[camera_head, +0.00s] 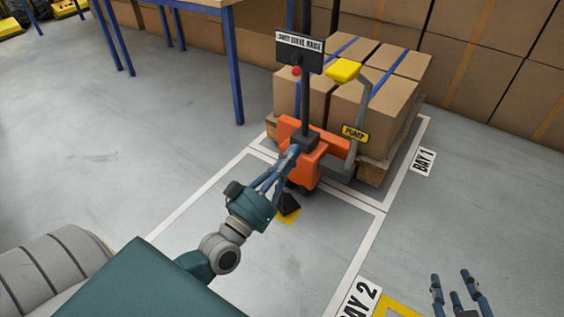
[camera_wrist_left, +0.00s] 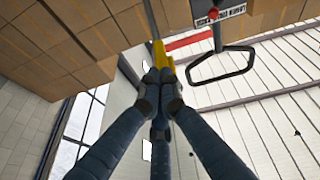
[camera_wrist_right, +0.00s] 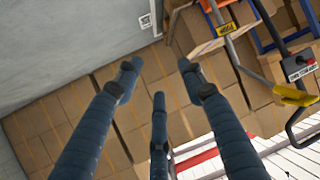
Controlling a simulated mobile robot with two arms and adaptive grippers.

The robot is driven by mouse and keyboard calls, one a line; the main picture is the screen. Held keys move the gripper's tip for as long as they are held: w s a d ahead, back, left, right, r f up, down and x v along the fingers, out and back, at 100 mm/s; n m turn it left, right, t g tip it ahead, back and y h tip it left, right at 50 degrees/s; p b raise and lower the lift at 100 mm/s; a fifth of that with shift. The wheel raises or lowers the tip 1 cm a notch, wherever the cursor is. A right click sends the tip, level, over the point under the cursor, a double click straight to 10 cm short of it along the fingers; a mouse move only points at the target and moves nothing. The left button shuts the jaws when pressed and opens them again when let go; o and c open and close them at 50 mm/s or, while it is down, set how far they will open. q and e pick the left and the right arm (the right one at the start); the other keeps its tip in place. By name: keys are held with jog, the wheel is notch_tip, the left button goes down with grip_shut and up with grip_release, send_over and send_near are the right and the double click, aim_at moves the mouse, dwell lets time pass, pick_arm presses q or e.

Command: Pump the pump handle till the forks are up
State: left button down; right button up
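The orange pallet jack (camera_head: 302,150) stands at the front of a loaded pallet. Its pump handle is a grey lever with a yellow grip (camera_head: 344,70) and a yellow PUMP label (camera_head: 355,134). The grip also shows in the right wrist view (camera_wrist_right: 296,95). My left gripper (camera_head: 293,151) is low in front of the jack, below the grip in the picture. Its fingers are together in the left wrist view (camera_wrist_left: 160,76), with a yellow part (camera_wrist_left: 159,52) just beyond the tips; contact cannot be told. My right gripper (camera_head: 459,284) is open and empty, well away. The forks are hidden.
Cartons (camera_head: 375,105) sit on the pallet, inside white floor lines marked BAY 1 (camera_head: 423,162). A blue-legged table (camera_head: 234,60) stands behind left. BAY 2 (camera_head: 360,298) has free floor in front.

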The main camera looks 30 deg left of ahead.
pick_arm(q)
jog(key=shift+v, duration=1.65)
pick_arm(e)
jog(key=shift+s+d+f+g, duration=0.25)
jog(key=shift+s+f, duration=0.1)
jog(key=shift+f, duration=0.1)
jog(key=shift+s+d+f+g, duration=0.1)
jog(key=shift+s+f+g, duration=0.2)
jog(key=shift+f, duration=0.15)
pick_arm(q)
jog(key=shift+r, duration=0.2)
